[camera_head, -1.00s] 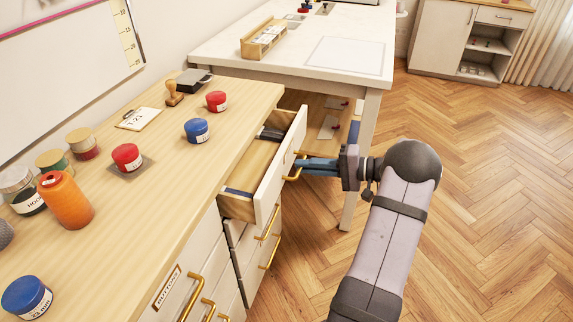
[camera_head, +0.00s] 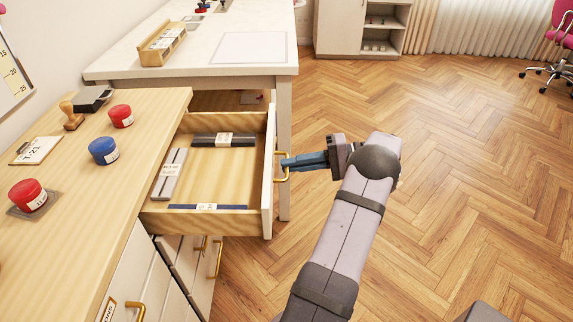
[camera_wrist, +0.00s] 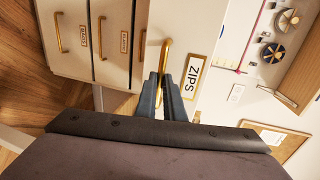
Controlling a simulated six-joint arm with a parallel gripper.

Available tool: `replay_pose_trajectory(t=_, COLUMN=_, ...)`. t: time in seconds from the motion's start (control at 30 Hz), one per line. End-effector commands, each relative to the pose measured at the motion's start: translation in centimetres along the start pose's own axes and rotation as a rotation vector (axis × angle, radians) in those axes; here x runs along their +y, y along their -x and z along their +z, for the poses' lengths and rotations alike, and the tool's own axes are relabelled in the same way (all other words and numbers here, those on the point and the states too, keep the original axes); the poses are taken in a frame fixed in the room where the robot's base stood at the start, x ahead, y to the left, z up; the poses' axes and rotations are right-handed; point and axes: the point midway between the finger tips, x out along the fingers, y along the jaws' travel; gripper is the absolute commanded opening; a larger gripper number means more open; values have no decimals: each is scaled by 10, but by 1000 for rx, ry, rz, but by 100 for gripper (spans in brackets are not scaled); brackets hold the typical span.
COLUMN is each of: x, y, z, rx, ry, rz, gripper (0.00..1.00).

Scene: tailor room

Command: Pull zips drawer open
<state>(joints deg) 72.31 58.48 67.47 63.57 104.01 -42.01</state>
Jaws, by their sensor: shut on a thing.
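The zips drawer (camera_head: 265,190) is pulled well out from the wooden-topped cabinet in the head view. Inside lie a grey labelled packet (camera_head: 169,175), a dark labelled packet (camera_head: 224,139) and a thin blue strip (camera_head: 207,207). My gripper (camera_head: 287,163) is shut on the drawer's gold handle (camera_head: 281,178), at the outer face of the drawer front. In the wrist view my gripper (camera_wrist: 163,92) holds the same handle (camera_wrist: 165,58), beside the label reading ZIPS (camera_wrist: 193,76).
Lower drawers with gold handles (camera_head: 218,258) sit below. The cabinet top (camera_head: 112,190) carries red and blue jars, a stamp and a card. A white table (camera_head: 278,72) stands just behind the drawer.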

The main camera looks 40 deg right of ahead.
Motion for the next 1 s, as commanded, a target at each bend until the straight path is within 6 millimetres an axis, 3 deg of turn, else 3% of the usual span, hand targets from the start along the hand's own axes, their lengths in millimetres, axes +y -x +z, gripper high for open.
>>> replay_pose_trajectory(t=0.27, x=0, y=0, z=0, rx=0, ry=0, rz=0, gripper=0)
replay_pose_trajectory(t=0.3, x=0, y=0, z=0, rx=0, ry=0, rz=0, gripper=16)
replay_pose_trajectory(t=0.37, x=0, y=0, z=0, rx=0, ry=0, rz=0, gripper=27)
replay_pose_trajectory(t=0.77, x=0, y=4, z=0, rx=1, ry=1, rz=0, gripper=27)
replay_pose_trajectory(t=1.0, x=1, y=30, z=-1, rx=2, ry=1, rz=0, gripper=27)
